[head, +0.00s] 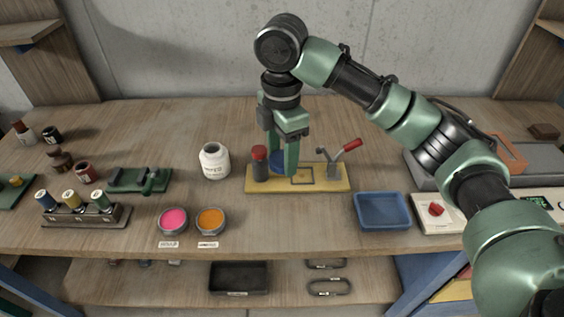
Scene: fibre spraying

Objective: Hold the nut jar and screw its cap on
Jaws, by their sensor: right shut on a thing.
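The white nut jar (214,162) stands upright on the table, left of the yellow board; its label is too small to read surely. My right gripper (281,160) points down over the yellow board and is shut on a blue thing (278,162), which looks like the jar's cap. The fingers hide part of it, and I cannot tell whether it touches the board. The gripper is apart from the jar, to its right. My left gripper is out of view.
The yellow board (322,185) carries a red-topped dark bottle (260,165) and a red-handled clamp (340,153). A blue tray (382,211) lies right. Pink (173,220) and orange (210,219) bowls stand at the front edge. A spool rack (84,213) stands left.

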